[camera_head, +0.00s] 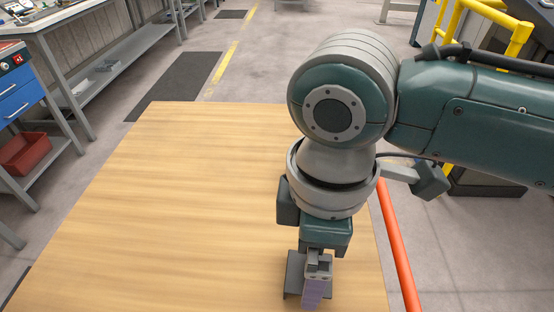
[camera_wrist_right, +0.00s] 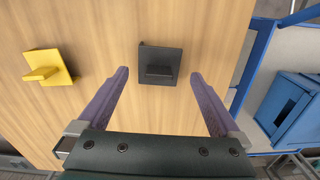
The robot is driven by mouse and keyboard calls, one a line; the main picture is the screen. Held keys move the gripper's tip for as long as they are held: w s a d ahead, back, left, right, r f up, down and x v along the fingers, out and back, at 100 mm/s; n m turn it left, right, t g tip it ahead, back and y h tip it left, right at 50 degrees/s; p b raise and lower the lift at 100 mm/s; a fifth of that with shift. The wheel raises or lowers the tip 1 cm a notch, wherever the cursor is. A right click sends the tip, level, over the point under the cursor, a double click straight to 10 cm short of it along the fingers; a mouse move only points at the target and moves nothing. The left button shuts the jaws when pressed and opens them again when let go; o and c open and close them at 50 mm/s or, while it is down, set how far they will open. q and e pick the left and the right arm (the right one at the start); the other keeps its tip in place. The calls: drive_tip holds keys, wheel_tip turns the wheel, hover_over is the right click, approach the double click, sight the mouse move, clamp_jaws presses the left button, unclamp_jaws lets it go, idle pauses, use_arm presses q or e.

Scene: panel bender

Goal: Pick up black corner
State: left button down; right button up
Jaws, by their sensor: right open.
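The black corner (camera_wrist_right: 160,55) lies on the wooden tabletop in the right wrist view, a dark square plate with a raised flange. My right gripper (camera_wrist_right: 159,73) is open, with its two purple fingers apart to the left and right of the black corner. The fingers do not appear to touch it. In the head view the right gripper (camera_head: 314,291) points down at the table's near part, and a dark piece, the black corner (camera_head: 292,275), shows partly behind it. My left gripper is not in view.
A yellow corner (camera_wrist_right: 48,66) lies on the table left of the black one in the wrist view. The wooden tabletop (camera_head: 170,210) is otherwise clear in the head view. A red-orange bar (camera_head: 400,250) runs along its right edge. A workbench with a red bin (camera_head: 25,152) stands left.

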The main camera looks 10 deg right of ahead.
wheel_tip(320, 180, down, 2)
drive_tip(key=shift+f, duration=0.15)
drive_tip(key=c, duration=1.3)
drive_tip(key=shift+o, duration=0.2)
